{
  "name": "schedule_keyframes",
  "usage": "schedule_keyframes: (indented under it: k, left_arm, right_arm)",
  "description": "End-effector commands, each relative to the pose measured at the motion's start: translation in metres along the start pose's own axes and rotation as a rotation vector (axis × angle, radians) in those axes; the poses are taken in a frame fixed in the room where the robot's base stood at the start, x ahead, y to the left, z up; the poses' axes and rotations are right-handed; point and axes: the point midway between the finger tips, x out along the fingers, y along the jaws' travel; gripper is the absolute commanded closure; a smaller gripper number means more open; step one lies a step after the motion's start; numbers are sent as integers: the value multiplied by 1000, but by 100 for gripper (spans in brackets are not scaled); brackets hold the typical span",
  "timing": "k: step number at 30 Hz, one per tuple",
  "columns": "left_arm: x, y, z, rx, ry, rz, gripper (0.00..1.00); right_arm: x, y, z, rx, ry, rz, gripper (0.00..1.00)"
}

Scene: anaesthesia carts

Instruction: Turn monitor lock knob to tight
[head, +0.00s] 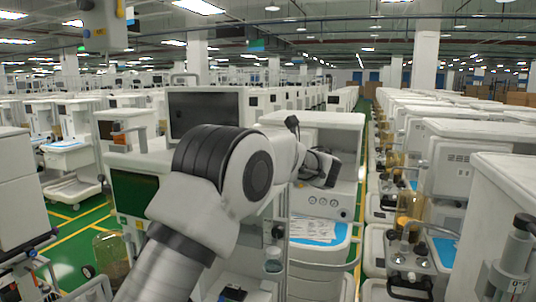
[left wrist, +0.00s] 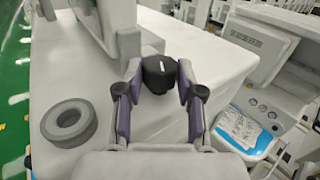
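The lock knob (left wrist: 159,75) is a dark, roughly round knob with a small white mark on its top, in the left wrist view. It sits beside the grey monitor mount on top of a white cart. My left gripper (left wrist: 160,80) is around it, one finger on each side; the fingers look apart, and I cannot tell whether they touch it. In the head view my left gripper (head: 322,167) is in front of the white cart, and I cannot make out the knob. The monitor (head: 203,112) has a dark screen and stands behind my arm. My right gripper is not in view.
A grey ring-shaped part (left wrist: 69,122) lies on the white top (left wrist: 100,70) left of my gripper. Another cart with gauges and a blue-edged tray (head: 318,232) stands to the right. Rows of carts flank a narrow green aisle.

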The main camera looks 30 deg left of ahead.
Motion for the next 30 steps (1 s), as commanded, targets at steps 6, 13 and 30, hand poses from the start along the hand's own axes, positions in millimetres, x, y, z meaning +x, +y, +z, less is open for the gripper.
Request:
schedule_keyframes:
  k: [6, 13, 30]
  left_arm:
    - [0, 0, 2, -2, -2, 0, 38]
    - [0, 0, 2, -1, -1, 6, 38]
    - [-31, -13, -5, -2, -10, 275, 38]
  right_arm:
    - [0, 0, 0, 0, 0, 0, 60]
    - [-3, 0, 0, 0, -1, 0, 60]
    - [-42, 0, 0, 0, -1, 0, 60]
